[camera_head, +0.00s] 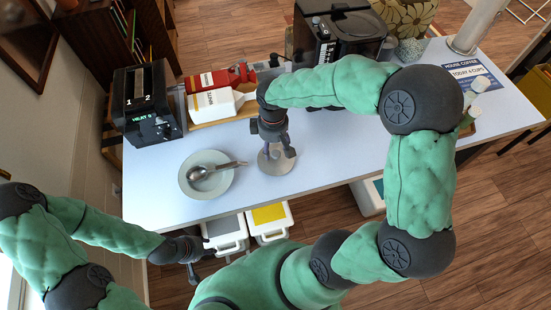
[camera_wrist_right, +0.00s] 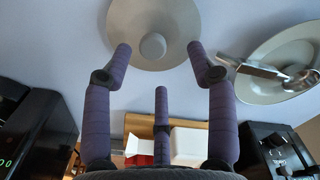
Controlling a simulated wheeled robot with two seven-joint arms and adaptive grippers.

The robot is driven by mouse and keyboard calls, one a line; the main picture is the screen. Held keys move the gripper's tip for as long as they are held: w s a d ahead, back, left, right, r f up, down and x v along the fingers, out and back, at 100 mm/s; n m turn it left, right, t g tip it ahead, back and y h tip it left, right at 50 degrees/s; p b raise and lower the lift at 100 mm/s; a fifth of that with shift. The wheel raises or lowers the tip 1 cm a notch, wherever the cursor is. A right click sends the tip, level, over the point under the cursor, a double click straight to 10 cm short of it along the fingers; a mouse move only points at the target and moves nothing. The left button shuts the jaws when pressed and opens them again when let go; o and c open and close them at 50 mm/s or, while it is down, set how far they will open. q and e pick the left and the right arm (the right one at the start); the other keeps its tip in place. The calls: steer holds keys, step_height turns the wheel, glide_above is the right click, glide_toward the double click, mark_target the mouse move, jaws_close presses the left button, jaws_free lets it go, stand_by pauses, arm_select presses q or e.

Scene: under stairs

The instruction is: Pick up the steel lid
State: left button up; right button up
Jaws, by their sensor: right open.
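The steel lid (camera_head: 275,162) is a round grey disc lying on the pale table in the head view. In the right wrist view the lid (camera_wrist_right: 178,22) shows at the top, with its round knob (camera_wrist_right: 152,46) facing up. My right gripper (camera_head: 280,150) is over the lid in the head view and partly covers it. In the right wrist view my right gripper (camera_wrist_right: 158,58) is open and empty, with the knob between its two front fingertips. My left gripper (camera_head: 195,260) is low at the front edge of the table, away from the lid, its fingers apart and empty.
A plate (camera_head: 187,181) with a metal ladle (camera_head: 199,173) lies left of the lid. Behind are a black appliance (camera_head: 147,103), a white carton (camera_head: 213,102), a red carton (camera_head: 210,80) and a black coffee machine (camera_head: 345,40). White bins (camera_head: 226,233) stand below the front edge.

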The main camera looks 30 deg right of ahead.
mark_target(276, 153)
steer(key=shift+d+f+b, duration=0.2)
steer(key=shift+f+b, duration=0.15)
steer(key=shift+f, duration=1)
steer(key=shift+d+f+b, duration=0.2)
steer(key=shift+f+b, duration=0.1)
steer(key=shift+f, duration=1)
jaws_close()
